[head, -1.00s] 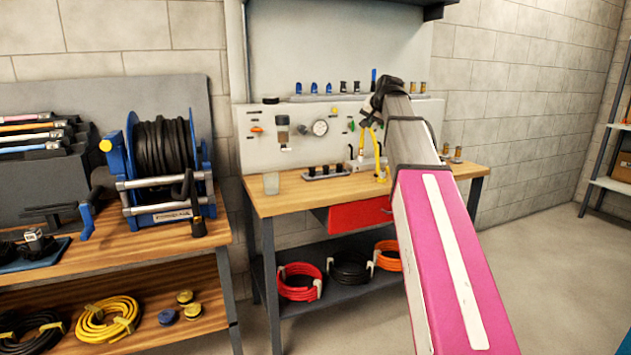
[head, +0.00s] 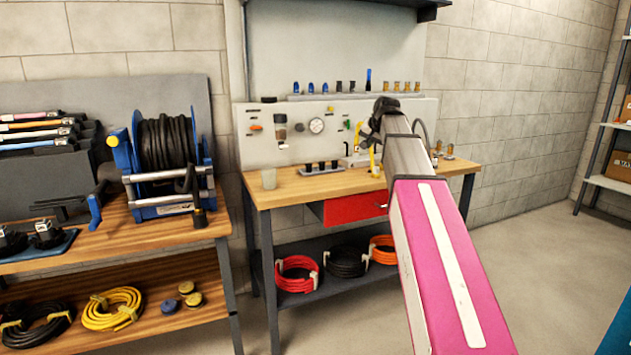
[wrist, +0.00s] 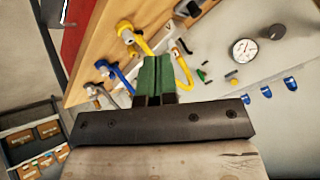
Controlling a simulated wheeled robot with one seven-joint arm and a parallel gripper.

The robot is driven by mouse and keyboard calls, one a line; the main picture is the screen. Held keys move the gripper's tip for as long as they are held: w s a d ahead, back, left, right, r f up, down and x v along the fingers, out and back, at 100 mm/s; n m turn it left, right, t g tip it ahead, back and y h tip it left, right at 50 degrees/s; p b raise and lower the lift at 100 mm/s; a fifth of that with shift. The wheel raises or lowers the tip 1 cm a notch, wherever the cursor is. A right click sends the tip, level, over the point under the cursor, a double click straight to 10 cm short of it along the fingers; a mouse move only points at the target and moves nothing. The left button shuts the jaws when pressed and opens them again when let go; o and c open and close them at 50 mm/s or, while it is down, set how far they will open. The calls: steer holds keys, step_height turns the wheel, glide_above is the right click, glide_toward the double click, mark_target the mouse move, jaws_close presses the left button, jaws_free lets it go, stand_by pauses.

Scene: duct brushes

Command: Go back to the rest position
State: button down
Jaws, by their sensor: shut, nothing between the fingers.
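My gripper (wrist: 158,62) shows in the wrist view with its two green fingers together and nothing between them. In the head view my pink and grey arm reaches forward over the workbench (head: 280,190); its dark wrist end is in front of the back panel, and the fingertips cannot be made out. In the wrist view the fingers point toward the bench and panel, near a yellow fitting (wrist: 130,34) and a blue fitting (wrist: 110,72). I cannot tell how far apart the fingers and these fittings are.
A hose reel (head: 165,155) stands on the left bench. A round gauge (head: 316,126) is on the panel. A red drawer (head: 350,207) sits under the workbench top, with coiled hoses on the shelf below. A rack (head: 600,182) stands at far right; floor before it is clear.

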steer(key=s+f+n+g, duration=0.1)
steer(key=s+f, duration=0.3)
steer(key=f, duration=0.6)
steer(key=s+f+g+h, duration=0.15)
steer(key=s+f, duration=0.25)
steer(key=f, duration=0.5)
steer(key=s+f+n+g, duration=0.1)
steer(key=s+f, duration=0.3)
steer(key=f, duration=0.6)
steer(key=s+f+n+g, duration=0.1)
steer(key=s+f+g, duration=0.3)
steer(key=s+f, duration=1.5)
steer(key=shift+n+h, duration=0.4)
steer(key=shift+h, duration=0.05)
steer(key=shift+a+f, duration=0.1)
